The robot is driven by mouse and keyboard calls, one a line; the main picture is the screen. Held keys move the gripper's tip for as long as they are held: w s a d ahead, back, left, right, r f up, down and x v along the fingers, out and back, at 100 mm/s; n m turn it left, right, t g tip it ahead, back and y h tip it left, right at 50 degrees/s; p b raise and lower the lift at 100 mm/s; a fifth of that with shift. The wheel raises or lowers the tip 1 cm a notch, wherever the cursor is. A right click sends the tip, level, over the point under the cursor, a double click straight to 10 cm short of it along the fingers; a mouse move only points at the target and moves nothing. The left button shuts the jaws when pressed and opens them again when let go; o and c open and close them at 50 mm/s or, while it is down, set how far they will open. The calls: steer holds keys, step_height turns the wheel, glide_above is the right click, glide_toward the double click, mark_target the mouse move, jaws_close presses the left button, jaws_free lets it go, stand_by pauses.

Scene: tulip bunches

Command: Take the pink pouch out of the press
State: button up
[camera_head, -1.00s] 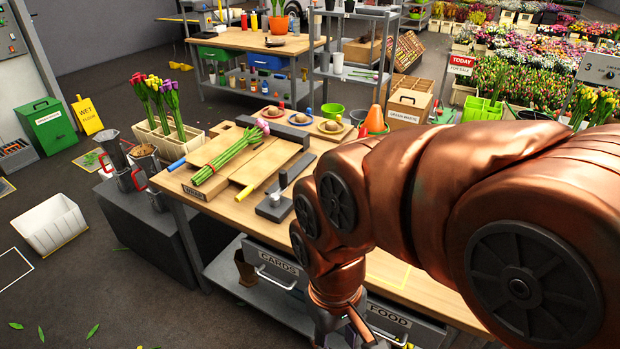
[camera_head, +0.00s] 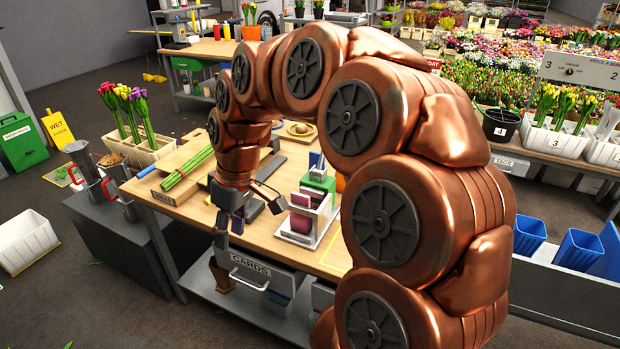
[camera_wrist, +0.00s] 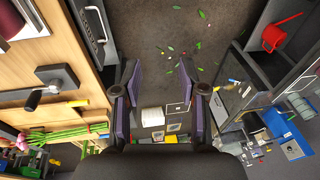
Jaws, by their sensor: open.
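My gripper (camera_head: 232,226) is open and empty, pointing down in front of the table's front edge near the CARDS drawer. In the wrist view its two fingers stand apart (camera_wrist: 162,78) over the floor. A small white and grey stand (camera_head: 318,228) with a green top sits on the table right of my gripper. It holds a pink piece (camera_head: 300,200) above a dark red one (camera_head: 300,222); I cannot tell whether either is the pouch or the stand is the press. Part of a dark red and white thing (camera_wrist: 22,18) shows at the wrist view's upper left corner.
A dark lever tool (camera_wrist: 58,88) lies on the table close behind my gripper. Green stems (camera_head: 188,168) lie on a wooden board further left. The CARDS drawer (camera_head: 255,272) is below the tabletop. A grey block (camera_head: 115,225) with metal jugs stands at left.

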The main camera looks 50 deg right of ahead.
steer(key=w+d+f+t+b, duration=0.15)
steer(key=w+d, duration=0.45)
steer(key=d, duration=0.7)
steer(key=t, duration=0.2)
glide_toward(302, 195)
steer(key=w+f, duration=0.1)
steer(key=shift+h, duration=0.4)
steer(key=shift+a+p+x, duration=0.2)
steer(key=shift+p+x, duration=0.3)
steer(key=shift+x, duration=1.5)
steer(key=shift+a+p+x, duration=0.25)
steer(key=shift+p+x, duration=0.2)
steer(key=shift+x, duration=1.55)
steer(key=shift+c, duration=0.3)
steer(key=shift+g, duration=0.25)
jaws_close()
steer(key=shift+r+b, duration=0.25)
steer(key=shift+b, duration=0.25)
